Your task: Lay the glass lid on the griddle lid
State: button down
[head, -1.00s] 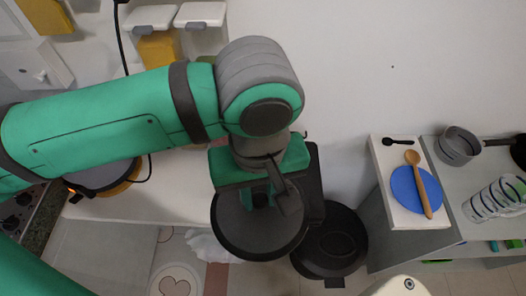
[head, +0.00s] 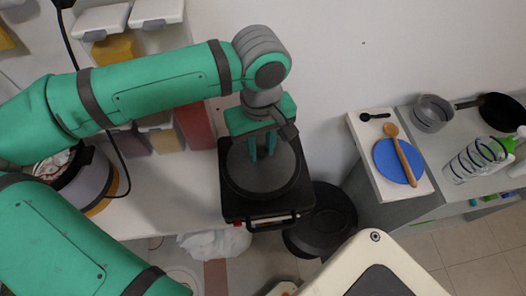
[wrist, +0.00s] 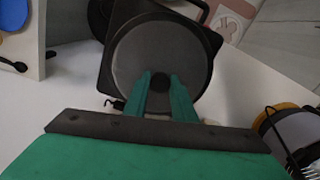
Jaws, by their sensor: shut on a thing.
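The round dark glass lid (head: 262,180) is in my gripper (head: 262,150), whose fingers are shut on its knob. The lid also fills the middle of the wrist view (wrist: 135,60), with the fingers (wrist: 162,90) at its dark knob. Below it is the black, square-cornered griddle lid (head: 238,208), with a handle at its front edge; its corner also shows in the wrist view (wrist: 208,38). The glass lid lies over the griddle lid within its outline. I cannot tell whether the two touch.
A black round bin (head: 325,222) stands on the floor to the right of the counter. A blue plate (head: 392,165) with a wooden spoon (head: 402,152) lies on the right counter. Spice dispensers (head: 155,15) line the wall at the back left. A white bag (head: 222,242) hangs near the counter's front.

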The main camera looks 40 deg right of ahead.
aim_at(263, 152)
jog(key=shift+w+d+f, duration=0.25)
jog(key=shift+d+f, duration=0.1)
jog(key=shift+f, duration=0.2)
jog(key=shift+w+d+f, duration=0.25)
jog(key=shift+d+f, duration=0.1)
jog(key=shift+f, duration=0.15)
notch_tip(263, 152, down, 2)
jog(key=shift+w+f, duration=0.15)
jog(key=shift+f, duration=0.1)
jog(key=shift+s+f, duration=0.2)
jog(key=shift+f, duration=0.1)
jog(key=shift+f, duration=0.1)
jog(key=c, duration=1.5)
grip_release()
notch_tip(263, 152, up, 12)
jog(key=shift+r, duration=0.1)
